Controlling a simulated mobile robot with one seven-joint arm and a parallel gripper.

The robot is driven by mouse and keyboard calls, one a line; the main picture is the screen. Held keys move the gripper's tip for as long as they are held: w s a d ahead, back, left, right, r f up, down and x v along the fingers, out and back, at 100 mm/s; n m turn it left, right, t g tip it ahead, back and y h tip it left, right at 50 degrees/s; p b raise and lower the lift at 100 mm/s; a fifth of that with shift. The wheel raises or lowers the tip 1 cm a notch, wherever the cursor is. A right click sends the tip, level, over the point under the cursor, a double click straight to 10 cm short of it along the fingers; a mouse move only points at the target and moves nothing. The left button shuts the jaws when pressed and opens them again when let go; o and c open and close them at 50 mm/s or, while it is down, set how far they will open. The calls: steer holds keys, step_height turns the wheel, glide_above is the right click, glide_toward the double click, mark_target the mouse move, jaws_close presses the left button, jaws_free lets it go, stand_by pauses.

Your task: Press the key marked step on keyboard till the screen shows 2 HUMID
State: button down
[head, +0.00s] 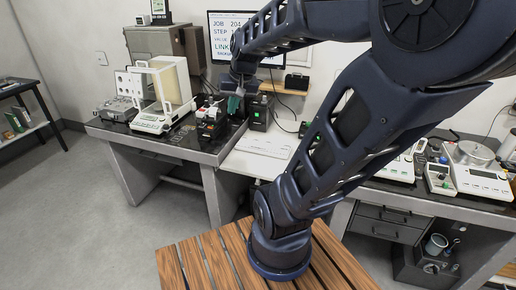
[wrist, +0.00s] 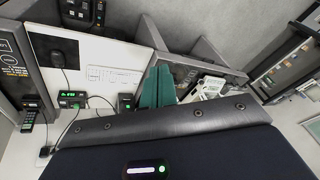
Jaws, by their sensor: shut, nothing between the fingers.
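The screen (head: 228,22) stands at the back of the white desk in the head view. It reads JOB 204, then STEP, VALUE and LINK lines; my arm hides its right part, so the step value cannot be read. The pale keyboard (head: 263,146) lies on the white desk; in the wrist view it shows as a faint outline (wrist: 113,75). Its key markings are too small to read. My gripper (head: 235,104) has teal fingers, shut and empty, above the left end of the desk, apart from the keyboard. The fingers also show in the wrist view (wrist: 157,87).
A dark bench (head: 205,157) left of the desk carries a balance with a glass case (head: 165,90) and small devices. Black boxes with green displays (head: 260,112) and cables stand behind the keyboard. Another bench with scales (head: 484,178) is at the right. A slatted wooden surface (head: 205,262) lies in front.

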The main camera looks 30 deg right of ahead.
steer(key=w+d+f+m+y, duration=0.2)
steer(key=w+f+m+y, duration=0.15)
steer(key=w, duration=0.95)
steer(key=m+t, duration=0.4)
steer(key=m, duration=1.2)
glide_above(260, 149)
step_height(260, 149, down, 30)
steer(key=r, duration=0.1)
steer(key=shift+w+f+h, duration=0.15)
steer(key=shift+f+h, duration=0.1)
steer(key=shift+h, duration=0.2)
steer(key=shift+f, duration=4.4)
steer(key=shift+f, duration=0.15)
steer(key=shift+f, duration=0.25)
